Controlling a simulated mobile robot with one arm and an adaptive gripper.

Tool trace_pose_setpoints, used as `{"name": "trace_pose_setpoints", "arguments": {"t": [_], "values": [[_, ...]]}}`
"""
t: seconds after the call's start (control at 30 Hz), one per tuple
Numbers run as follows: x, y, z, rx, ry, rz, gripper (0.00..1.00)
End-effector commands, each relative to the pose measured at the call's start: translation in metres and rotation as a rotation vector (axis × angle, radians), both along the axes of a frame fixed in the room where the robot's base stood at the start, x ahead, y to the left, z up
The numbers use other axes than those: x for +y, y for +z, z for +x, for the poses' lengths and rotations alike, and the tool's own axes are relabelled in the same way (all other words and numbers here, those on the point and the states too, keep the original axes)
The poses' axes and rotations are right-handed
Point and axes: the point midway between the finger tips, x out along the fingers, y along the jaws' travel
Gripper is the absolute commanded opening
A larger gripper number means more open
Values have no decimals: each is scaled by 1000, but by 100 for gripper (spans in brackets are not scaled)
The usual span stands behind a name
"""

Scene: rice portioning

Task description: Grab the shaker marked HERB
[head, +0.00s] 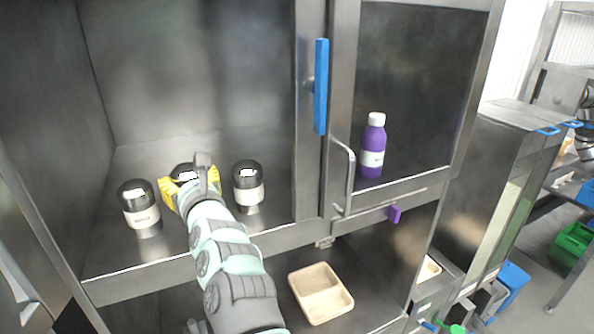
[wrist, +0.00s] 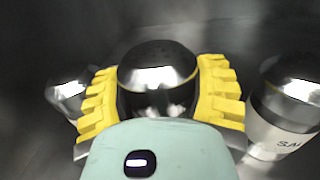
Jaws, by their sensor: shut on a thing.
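Three shakers with dark domed lids stand in a row on the cabinet shelf. My gripper (head: 189,184) has its yellow fingers closed around the middle shaker (head: 184,169). In the wrist view, the fingers (wrist: 158,92) press on both sides of this shaker's dark shiny lid (wrist: 158,58). Its label is hidden, so I cannot read whether it says HERB. The left shaker (head: 140,210) has a white label too small to read; it also shows in the wrist view (wrist: 72,92). The right shaker (head: 248,188) has a label starting "SAL" in the wrist view (wrist: 285,110).
The neighbouring shakers stand close on both sides of my gripper. A purple bottle (head: 373,148) with a white cap stands in the right compartment. A blue handle (head: 321,86) is on the divider.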

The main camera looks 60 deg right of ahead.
Motion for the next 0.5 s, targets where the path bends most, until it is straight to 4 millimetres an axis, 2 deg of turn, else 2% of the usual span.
{"name": "trace_pose_setpoints", "arguments": {"t": [0.03,0.13,0.2,0.5], "values": [[1,13,1,2,3,-1,23],[1,27,1,2,4,0,23],[10,19,-11,7,-1,2,23],[44,21,-44,1,-4,2,23]]}}
